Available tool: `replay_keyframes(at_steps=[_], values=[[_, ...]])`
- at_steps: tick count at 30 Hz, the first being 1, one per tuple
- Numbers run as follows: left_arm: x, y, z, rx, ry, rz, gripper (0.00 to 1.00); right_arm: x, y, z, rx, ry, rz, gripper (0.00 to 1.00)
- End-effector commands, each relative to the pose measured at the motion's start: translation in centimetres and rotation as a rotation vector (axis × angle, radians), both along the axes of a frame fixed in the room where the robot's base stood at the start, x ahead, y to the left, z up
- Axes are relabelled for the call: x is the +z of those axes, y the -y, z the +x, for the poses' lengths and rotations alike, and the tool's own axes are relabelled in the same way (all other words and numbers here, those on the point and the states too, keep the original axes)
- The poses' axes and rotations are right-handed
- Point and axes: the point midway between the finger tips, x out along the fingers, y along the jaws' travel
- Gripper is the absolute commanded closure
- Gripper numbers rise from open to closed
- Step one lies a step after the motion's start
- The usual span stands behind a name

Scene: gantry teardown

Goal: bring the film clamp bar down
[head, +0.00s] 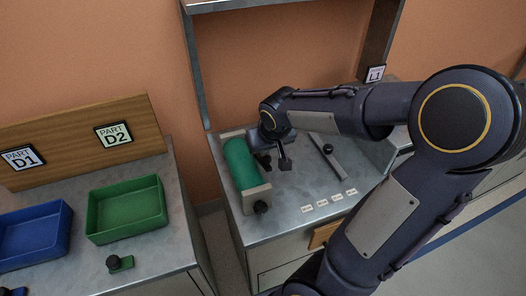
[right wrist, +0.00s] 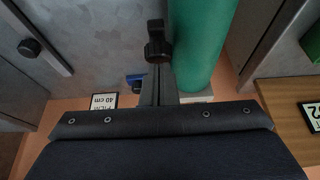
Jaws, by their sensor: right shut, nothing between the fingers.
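The clamp bar (head: 325,152) is a flat grey bar with a round black knob (head: 328,148), on the metal worktop right of the green film roll (head: 240,163). In the right wrist view, the bar (right wrist: 45,38) and its knob (right wrist: 30,47) are at upper left. Whether the bar is raised or flat is hard to tell. My right gripper (head: 274,162) is shut and empty, between the roll and the bar, apart from the knob. In the right wrist view its fingers (right wrist: 157,45) are beside the green roll (right wrist: 200,45). My left gripper is not in view.
The roll sits between pale end blocks (head: 257,194) with a black knob at the near end. Small white labels (head: 330,202) line the front edge. A metal frame (head: 196,70) stands behind. Left, another bench holds a green bin (head: 127,222) and a blue bin (head: 32,238).

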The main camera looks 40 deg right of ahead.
Motion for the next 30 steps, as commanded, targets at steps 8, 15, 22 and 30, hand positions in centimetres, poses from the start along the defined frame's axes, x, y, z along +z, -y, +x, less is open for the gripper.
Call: replay_keyframes(at_steps=[8, 15, 22, 30], values=[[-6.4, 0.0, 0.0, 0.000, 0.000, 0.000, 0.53, -3.8, -0.5, -1.5, -0.001, 0.139, -0.044, 1.00], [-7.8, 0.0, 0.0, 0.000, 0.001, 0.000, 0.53, -4.8, -0.7, -2.1, -0.001, 0.135, -0.043, 1.00], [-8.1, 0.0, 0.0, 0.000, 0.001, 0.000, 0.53, -4.9, -0.7, -2.3, -0.001, 0.133, -0.043, 1.00], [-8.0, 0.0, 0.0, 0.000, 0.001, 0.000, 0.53, -4.9, -0.7, -2.3, 0.000, 0.133, -0.043, 1.00]])
